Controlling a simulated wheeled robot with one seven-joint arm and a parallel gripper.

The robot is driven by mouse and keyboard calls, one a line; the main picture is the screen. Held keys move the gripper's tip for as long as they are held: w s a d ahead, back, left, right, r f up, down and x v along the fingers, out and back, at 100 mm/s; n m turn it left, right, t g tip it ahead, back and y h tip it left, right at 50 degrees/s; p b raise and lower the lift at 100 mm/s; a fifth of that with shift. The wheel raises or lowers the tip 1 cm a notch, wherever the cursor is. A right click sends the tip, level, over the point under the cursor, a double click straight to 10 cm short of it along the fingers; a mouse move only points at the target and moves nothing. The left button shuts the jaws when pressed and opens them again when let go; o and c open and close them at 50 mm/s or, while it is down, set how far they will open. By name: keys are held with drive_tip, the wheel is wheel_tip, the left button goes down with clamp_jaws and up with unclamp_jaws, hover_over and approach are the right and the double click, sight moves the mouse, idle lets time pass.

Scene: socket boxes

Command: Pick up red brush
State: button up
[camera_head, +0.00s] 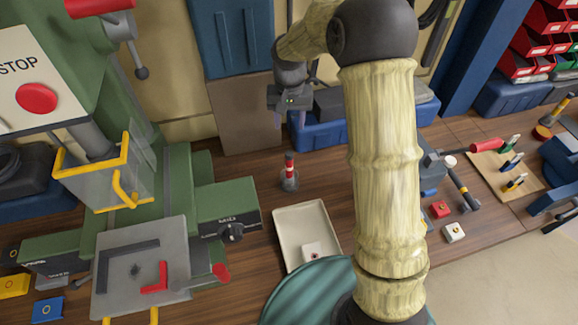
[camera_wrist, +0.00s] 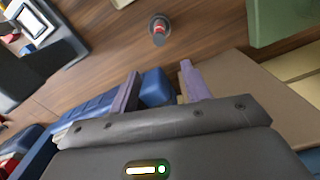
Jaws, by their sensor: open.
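The red brush appears to be the small upright red item with a white band (camera_head: 289,164) in a grey round holder (camera_head: 290,183) on the wooden bench. In the wrist view its red part (camera_wrist: 159,27) shows near the top centre, seen nearly end-on, in the holder. My gripper (camera_head: 289,117) is open and empty, above and behind the brush in the head view, its fingers pointing down. In the wrist view the two purple-grey fingers of my gripper (camera_wrist: 160,70) are apart, with a gap between them and the brush.
A cream tray (camera_head: 285,232) with a small white block is in front of the brush. A green machine (camera_head: 225,208) stands to the left. Blue bins (camera_head: 325,136) are behind, close to my gripper. Bare bench lies around the holder.

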sight(289, 152)
wheel_tip(289, 152, down, 12)
drive_tip(key=p, duration=0.3)
drive_tip(key=shift+s+f+p, duration=0.1)
drive_tip(key=shift+f+p, duration=0.05)
drive_tip(key=shift+p, duration=0.15)
idle(0.4)
drive_tip(key=shift+s+f+p, duration=0.25)
drive_tip(key=shift+f+p, duration=0.25)
drive_tip(key=shift+p, duration=0.1)
wheel_tip(289, 152, down, 3)
drive_tip(key=shift+s+a+p, duration=0.1)
drive_tip(key=shift+s+p, duration=0.05)
drive_tip(key=shift+p, duration=0.7)
drive_tip(key=shift+f, duration=0.6)
